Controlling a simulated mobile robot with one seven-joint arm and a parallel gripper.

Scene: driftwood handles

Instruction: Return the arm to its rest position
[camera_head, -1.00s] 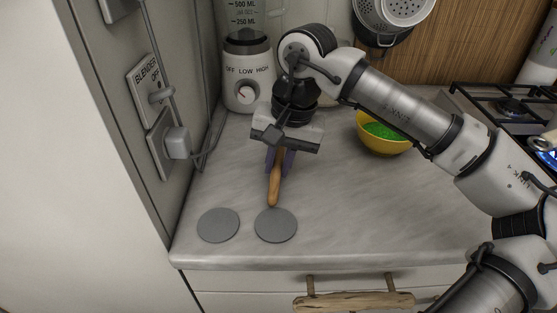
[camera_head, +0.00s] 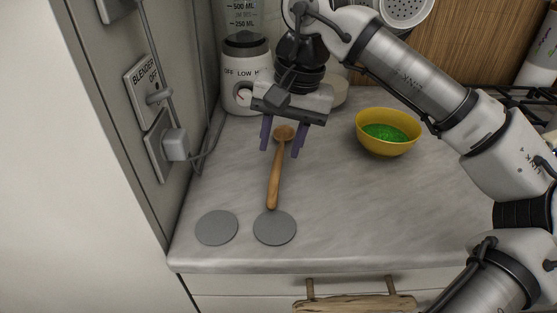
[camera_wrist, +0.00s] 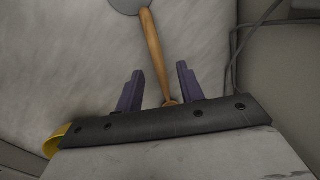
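My gripper (camera_head: 282,140) is open and empty above the counter, its two purple fingers pointing down and apart. In the wrist view the gripper fingers (camera_wrist: 158,90) show with a gap between them. A wooden spoon (camera_head: 275,182) lies on the counter below the gripper, its bowl end seen between the fingers. Its handle end reaches the right grey disc (camera_head: 275,229). The spoon also shows in the wrist view (camera_wrist: 154,48), its far part hidden by the gripper body. My arm extends from the right side over the counter.
A yellow bowl (camera_head: 387,145) with green contents stands right of the gripper. A blender (camera_head: 243,68) stands behind it, partly covered. A second grey disc (camera_head: 217,228) lies at left. The switch wall (camera_head: 150,100) bounds the left; a stove (camera_head: 520,98) is at right. The front counter is mostly clear.

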